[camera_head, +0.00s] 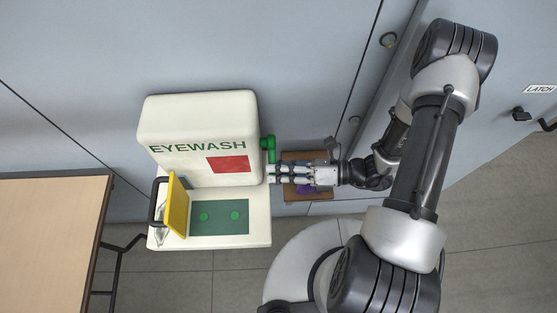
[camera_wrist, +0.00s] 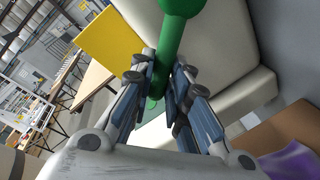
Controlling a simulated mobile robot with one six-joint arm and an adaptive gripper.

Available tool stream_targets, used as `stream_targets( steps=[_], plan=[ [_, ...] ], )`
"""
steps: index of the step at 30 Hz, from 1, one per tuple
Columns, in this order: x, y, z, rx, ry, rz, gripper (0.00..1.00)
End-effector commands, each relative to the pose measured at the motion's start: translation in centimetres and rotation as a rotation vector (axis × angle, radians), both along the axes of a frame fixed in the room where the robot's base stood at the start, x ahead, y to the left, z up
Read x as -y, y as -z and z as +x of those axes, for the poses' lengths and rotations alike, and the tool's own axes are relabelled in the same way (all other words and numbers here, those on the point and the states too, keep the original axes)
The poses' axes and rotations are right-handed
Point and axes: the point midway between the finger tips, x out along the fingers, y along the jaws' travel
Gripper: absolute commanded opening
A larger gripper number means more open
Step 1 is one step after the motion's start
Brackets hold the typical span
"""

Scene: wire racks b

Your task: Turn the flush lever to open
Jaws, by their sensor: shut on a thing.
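The flush lever (camera_head: 269,147) is green and sits on the right side of the cream eyewash station (camera_head: 200,115). In the wrist view the green lever (camera_wrist: 173,40) runs down from a round hub at the top to between my fingers. My gripper (camera_head: 273,174) reaches in from the right. In the wrist view my gripper (camera_wrist: 161,85) is shut on the lever, with a finger on each side of it. The lever's lower end is partly hidden by the fingers.
A yellow flap (camera_head: 177,205) stands at the left of the station's green basin panel (camera_head: 220,217). A brown box with something purple (camera_head: 303,190) is below my gripper. A wooden table (camera_head: 50,230) is at the left. A wall latch (camera_head: 520,114) is at the right.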

Motion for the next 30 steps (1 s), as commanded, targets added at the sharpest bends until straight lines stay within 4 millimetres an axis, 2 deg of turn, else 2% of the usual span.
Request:
stream_targets(
  steps=[1, 18, 30],
  plan=[
    [0.0, -0.8, -0.3, -0.045, -0.001, 0.001, 0.0],
    [-0.1, -4.2, -1.7, -0.538, -0.002, 0.018, 0.0],
    [-0.1, -5.3, -1.7, -0.703, -0.001, 0.024, 0.0]
  ],
)
